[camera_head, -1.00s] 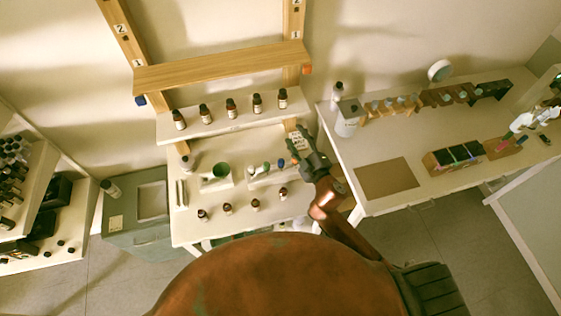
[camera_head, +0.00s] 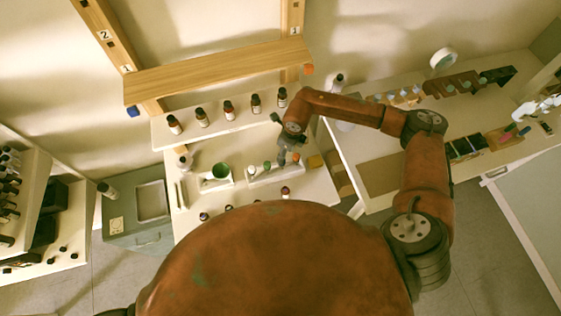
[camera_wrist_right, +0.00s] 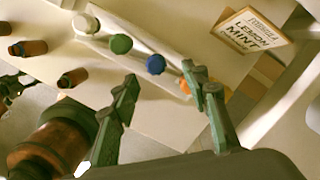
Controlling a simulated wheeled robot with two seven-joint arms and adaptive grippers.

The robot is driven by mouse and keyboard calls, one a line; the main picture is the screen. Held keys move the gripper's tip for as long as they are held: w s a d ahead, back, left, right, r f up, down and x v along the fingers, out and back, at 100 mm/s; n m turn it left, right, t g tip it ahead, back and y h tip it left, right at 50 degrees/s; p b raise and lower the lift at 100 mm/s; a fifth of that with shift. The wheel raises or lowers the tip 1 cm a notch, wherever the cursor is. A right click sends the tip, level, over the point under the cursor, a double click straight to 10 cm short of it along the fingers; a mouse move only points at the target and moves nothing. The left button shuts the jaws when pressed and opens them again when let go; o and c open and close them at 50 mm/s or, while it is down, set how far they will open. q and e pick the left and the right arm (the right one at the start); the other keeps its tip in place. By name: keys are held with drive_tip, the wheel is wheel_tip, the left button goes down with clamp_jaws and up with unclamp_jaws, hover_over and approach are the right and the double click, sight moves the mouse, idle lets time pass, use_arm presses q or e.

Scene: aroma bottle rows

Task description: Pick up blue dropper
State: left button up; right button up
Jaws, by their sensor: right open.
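In the right wrist view the blue dropper (camera_wrist_right: 155,64) shows its round blue top in a pale rack (camera_wrist_right: 140,30), between a green dropper (camera_wrist_right: 121,43) and an orange one (camera_wrist_right: 185,88) partly behind a finger. A white-topped one (camera_wrist_right: 86,23) is at the row's other end. My right gripper (camera_wrist_right: 161,74) is open and empty, its fingertips to either side of the blue top in the picture; no contact shows. In the head view my right gripper (camera_head: 287,153) is above the rack and covers the blue dropper. My left gripper is not in view.
A lemon mint card (camera_wrist_right: 252,30) stands beside the rack. Several brown bottles (camera_wrist_right: 73,78) stand on the other side. A green bowl (camera_head: 221,171) is left of the rack. A shelf (camera_head: 225,120) with a row of bottles is behind, below a wooden beam (camera_head: 220,69).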

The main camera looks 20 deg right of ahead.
drive_tip(key=shift+a+f, duration=0.15)
drive_tip(key=shift+f, duration=0.8)
drive_tip(key=f, duration=0.1)
drive_tip(key=f+p, duration=0.1)
drive_tip(key=f, duration=0.1)
drive_tip(key=a+f+p, duration=0.1)
drive_tip(key=shift+w+f, duration=0.15)
drive_tip(key=shift+f, duration=0.25)
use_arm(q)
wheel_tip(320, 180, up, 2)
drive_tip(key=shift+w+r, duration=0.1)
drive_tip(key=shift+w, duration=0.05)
use_arm(e)
drive_tip(key=shift+c, duration=0.3)
drive_tip(key=c, duration=0.7)
